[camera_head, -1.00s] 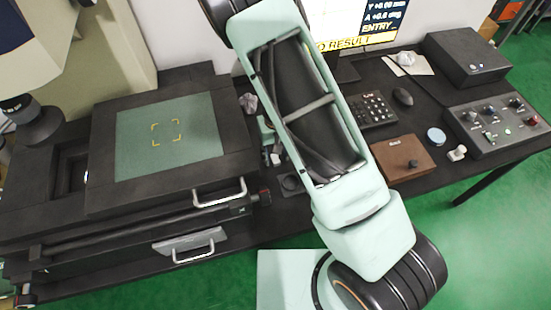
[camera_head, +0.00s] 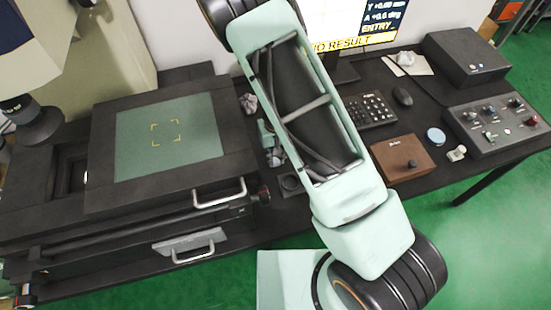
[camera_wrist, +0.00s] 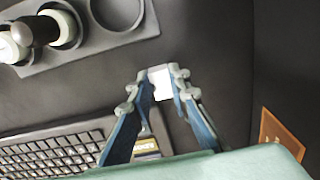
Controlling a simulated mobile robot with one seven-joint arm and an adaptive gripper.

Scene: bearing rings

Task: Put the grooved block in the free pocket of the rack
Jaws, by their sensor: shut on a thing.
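In the wrist view my gripper (camera_wrist: 158,88) has its two blue-sided fingers closed on a small white block (camera_wrist: 161,84). The block shows between the fingertips; its groove cannot be made out. A dark grey rack (camera_wrist: 82,50) lies at the top left of that view, apart from the block. One round pocket (camera_wrist: 117,11) of the rack looks empty. Beside it are a white ring-like part (camera_wrist: 62,28) and a dark and white part (camera_wrist: 14,42). In the head view my arm hides most of the gripper and block; a dark piece with a round recess (camera_head: 291,184) shows beside the arm.
A keypad (camera_wrist: 60,150) lies close to my fingers in the wrist view. A brown box (camera_head: 403,158), a mouse (camera_head: 403,96) and a control box (camera_head: 493,125) stand to the right in the head view. A machine with a green plate (camera_head: 168,138) fills the left.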

